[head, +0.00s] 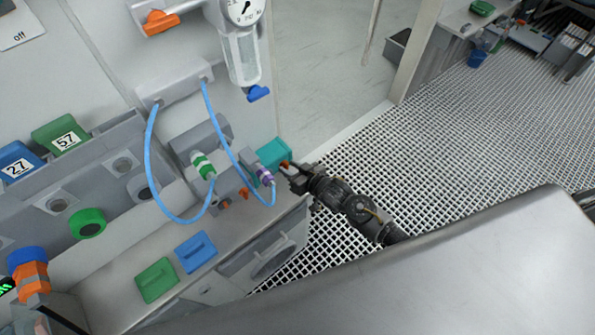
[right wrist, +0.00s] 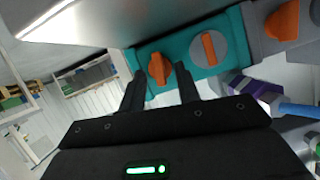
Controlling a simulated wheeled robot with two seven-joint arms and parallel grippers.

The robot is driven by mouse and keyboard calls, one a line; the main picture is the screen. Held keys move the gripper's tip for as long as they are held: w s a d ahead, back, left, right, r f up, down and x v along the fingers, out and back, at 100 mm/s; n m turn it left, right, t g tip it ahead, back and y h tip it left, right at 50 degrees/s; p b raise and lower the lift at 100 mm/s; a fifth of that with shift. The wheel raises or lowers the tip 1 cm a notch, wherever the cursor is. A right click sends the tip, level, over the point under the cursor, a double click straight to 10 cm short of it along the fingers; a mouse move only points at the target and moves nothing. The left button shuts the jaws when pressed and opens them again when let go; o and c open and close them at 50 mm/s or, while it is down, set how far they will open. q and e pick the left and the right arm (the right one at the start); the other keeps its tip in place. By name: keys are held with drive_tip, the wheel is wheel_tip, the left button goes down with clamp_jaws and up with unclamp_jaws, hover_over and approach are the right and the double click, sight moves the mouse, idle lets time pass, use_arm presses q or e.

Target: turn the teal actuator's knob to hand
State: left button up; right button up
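The teal actuator (head: 272,153) is at the right end of the grey machine in the head view. In the right wrist view its teal face (right wrist: 183,50) carries an orange knob (right wrist: 159,68) and, to the right, a grey disc with an orange bar (right wrist: 209,48). My right gripper (head: 289,170) is at the actuator's right side. In the right wrist view its fingers (right wrist: 160,74) are apart, one on each side of the orange knob. I cannot tell whether they touch it. My left gripper is not in view.
Beside the actuator are a purple-ringed connector (head: 264,175) and blue hoses (head: 150,165). Another orange knob (right wrist: 283,20) is at the right wrist view's upper right. Green (head: 157,280) and blue (head: 196,252) blocks lie on the ledge. Open grated floor (head: 430,140) extends right.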

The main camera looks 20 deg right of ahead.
drive_tip(key=b+v, duration=0.1)
drive_tip(key=v, duration=0.9)
drive_tip(key=shift+r+b, duration=0.15)
drive_tip(key=shift+b, duration=0.25)
drive_tip(key=shift+s+d, duration=0.1)
